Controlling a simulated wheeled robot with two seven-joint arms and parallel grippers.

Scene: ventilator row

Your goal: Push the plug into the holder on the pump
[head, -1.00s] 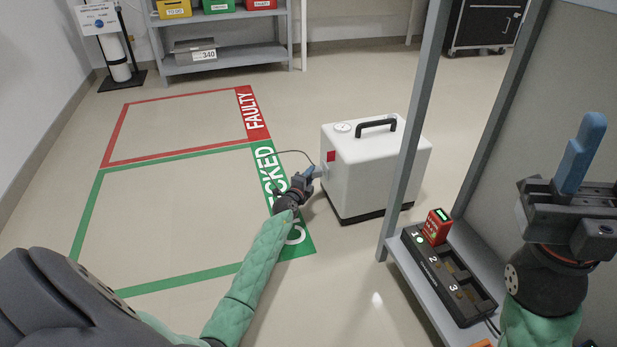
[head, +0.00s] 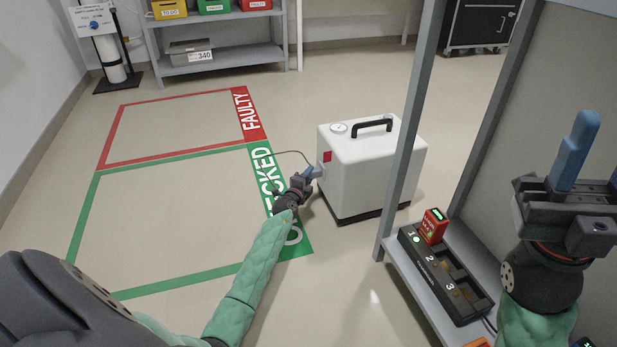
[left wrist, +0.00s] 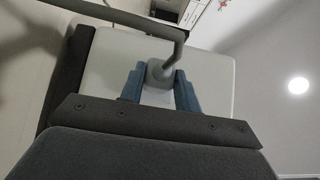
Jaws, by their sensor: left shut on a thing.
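The pump (head: 368,170) is a white box with a black handle, standing on the floor. The holder (head: 319,171) is a small grey part on its left side, just below a red square. My left gripper (head: 309,174) is at that side, low by the holder. In the left wrist view its two blue fingers are shut on the grey plug (left wrist: 160,74), with a grey cable (left wrist: 120,14) rising from it. The plug lies against the pale pump side; its seating in the holder is hidden. My right gripper (head: 578,150) is raised at the right, away from the pump; its finger gap is unclear.
A grey rack post (head: 408,125) stands just right of the pump. A shelf carries a black charger (head: 445,275) with a red battery (head: 433,226). Floor inside the green CHECKED outline (head: 180,215) is clear. A shelf unit (head: 225,60) stands behind.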

